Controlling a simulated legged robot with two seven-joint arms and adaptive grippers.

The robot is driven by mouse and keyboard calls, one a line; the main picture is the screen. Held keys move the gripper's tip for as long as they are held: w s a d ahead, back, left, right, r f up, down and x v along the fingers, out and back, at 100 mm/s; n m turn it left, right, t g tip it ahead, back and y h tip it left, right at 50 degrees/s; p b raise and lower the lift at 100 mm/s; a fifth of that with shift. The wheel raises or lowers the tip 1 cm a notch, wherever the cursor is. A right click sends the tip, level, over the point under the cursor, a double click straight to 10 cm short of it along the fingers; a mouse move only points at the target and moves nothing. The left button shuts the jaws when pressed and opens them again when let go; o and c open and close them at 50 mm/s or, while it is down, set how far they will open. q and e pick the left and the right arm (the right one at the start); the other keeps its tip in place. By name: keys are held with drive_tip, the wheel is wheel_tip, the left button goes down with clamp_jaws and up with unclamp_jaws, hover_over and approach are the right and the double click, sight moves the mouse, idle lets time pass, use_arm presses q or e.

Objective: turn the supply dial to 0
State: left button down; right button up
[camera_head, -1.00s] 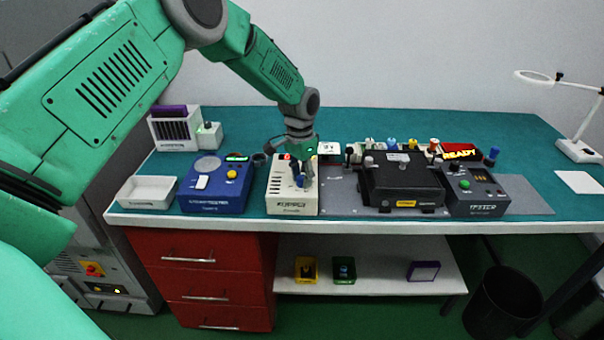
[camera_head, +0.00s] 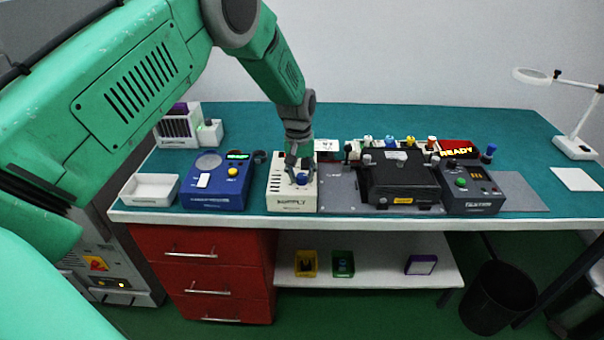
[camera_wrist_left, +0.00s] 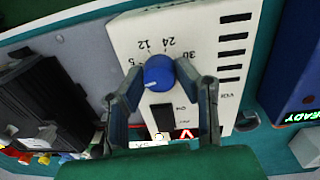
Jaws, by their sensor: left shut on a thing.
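The supply box (camera_head: 292,198) is a cream unit on the bench, with its name on the front face. Its blue dial (camera_wrist_left: 158,73) shows in the left wrist view, with the numbers 5, 12, 24 and 30 printed around it. The dial also shows in the head view (camera_head: 302,178). My left gripper (camera_wrist_left: 160,80) comes down from above, with one finger on each side of the dial, shut on it. A black switch (camera_wrist_left: 163,117) sits beside the dial on the panel. Which number the dial points at cannot be told. My right gripper is not in view.
A blue instrument (camera_head: 215,190) stands left of the supply box. A black fixture (camera_head: 400,183) and a tester box (camera_head: 472,190) stand to the right. A white tray (camera_head: 150,190) lies at the left end.

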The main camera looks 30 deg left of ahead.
sight(300, 175)
use_arm(q)
drive_tip(key=shift+w+a+r+n, duration=0.1)
drive_tip(key=shift+w+r+n, duration=0.05)
drive_tip(key=shift+n, duration=0.35)
drive_tip(key=shift+w+r+n, duration=0.1)
drive_tip(key=shift+w+n, duration=0.05)
drive_tip(key=shift+n, duration=0.35)
drive_tip(key=c, duration=1.2)
unclamp_jaws()
drive_tip(key=shift+s+f, duration=0.1)
drive_tip(key=shift+f, duration=0.05)
drive_tip(key=shift+r, duration=0.3)
drive_tip(key=r, duration=1.1)
drive_tip(key=shift+s+a+r, duration=0.1)
drive_tip(key=shift+s+a, duration=0.1)
